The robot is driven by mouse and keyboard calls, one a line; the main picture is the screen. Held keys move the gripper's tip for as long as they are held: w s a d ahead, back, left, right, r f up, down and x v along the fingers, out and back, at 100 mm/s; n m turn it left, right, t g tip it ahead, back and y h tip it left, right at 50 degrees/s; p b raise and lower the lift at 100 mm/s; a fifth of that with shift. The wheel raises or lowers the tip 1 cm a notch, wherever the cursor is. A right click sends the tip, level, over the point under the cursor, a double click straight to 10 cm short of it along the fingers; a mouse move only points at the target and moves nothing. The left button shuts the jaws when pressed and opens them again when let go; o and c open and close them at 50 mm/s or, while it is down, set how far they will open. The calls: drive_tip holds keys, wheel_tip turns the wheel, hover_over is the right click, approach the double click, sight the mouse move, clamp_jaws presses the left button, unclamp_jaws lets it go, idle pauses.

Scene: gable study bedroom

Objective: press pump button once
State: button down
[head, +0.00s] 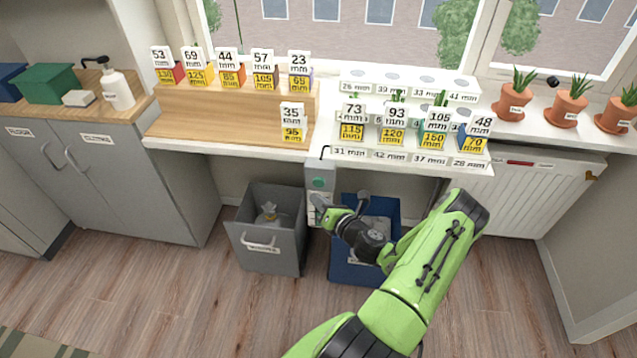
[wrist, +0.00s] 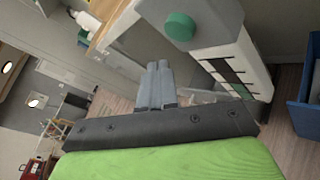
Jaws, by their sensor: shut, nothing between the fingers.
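In the wrist view the button (wrist: 181,26) is at the top, above and slightly right of the fingertips. My gripper (head: 317,203) is just below the button in the head view, in front of the post's lower white panel. Its fingers (wrist: 160,70) are shut and empty, with a visible gap between them and the button in the picture. I cannot tell the distance in depth.
A grey bin (head: 240,235) stands left of the post, and a blue bin (head: 345,272) stands right of it. The bench (head: 215,146) above carries numbered blocks. A white pump bottle (head: 117,92) stands on the far-left counter.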

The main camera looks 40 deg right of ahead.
drive_tip(key=shift+s+a, duration=0.9)
drive_tip(key=shift+a, duration=0.3)
drive_tip(key=shift+r, duration=0.1)
